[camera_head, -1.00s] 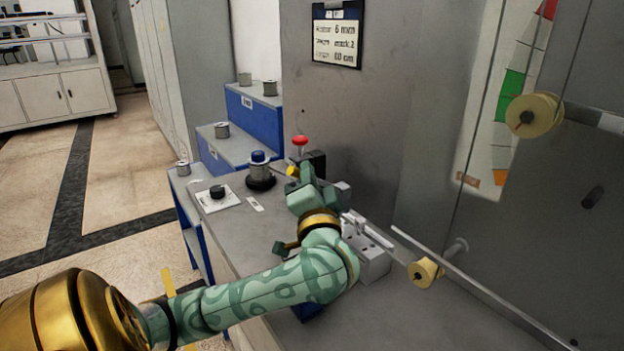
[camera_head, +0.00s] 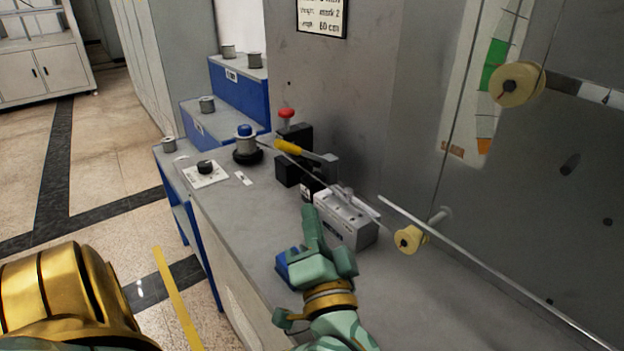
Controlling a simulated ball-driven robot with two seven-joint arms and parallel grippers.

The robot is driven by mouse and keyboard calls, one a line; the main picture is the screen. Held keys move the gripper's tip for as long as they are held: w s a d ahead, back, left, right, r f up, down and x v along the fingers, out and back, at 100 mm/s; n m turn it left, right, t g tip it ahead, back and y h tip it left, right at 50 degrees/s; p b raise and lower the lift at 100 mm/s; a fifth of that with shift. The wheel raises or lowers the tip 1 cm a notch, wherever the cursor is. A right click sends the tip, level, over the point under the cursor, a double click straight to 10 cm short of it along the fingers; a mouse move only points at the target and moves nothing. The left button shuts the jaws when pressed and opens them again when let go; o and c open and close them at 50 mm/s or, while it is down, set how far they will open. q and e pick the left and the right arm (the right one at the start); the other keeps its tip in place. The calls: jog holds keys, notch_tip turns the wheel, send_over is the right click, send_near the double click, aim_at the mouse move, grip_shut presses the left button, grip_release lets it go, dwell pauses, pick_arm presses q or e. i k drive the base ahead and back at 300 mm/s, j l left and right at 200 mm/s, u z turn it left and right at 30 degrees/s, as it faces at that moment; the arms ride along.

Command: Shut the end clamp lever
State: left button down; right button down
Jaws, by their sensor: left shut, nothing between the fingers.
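The end clamp (camera_head: 286,172) is a black block on the grey bench top. Its lever has a yellow grip (camera_head: 288,147) and a grey arm running right, lying low and nearly flat across the top of the clamp. My left gripper (camera_head: 311,214) is shut and empty. In the picture it is below the clamp, nearer to me, in front of the light grey drilled block (camera_head: 345,218), and apart from the lever. I cannot tell if it touches the drilled block. My right gripper is out of view.
A red knob (camera_head: 286,113) stands behind the clamp. A cream roller (camera_head: 408,239) and a long rod (camera_head: 480,262) are at the right. The front right bench is clear.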

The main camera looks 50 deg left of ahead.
aim_at(305, 154)
jog(key=k, duration=1)
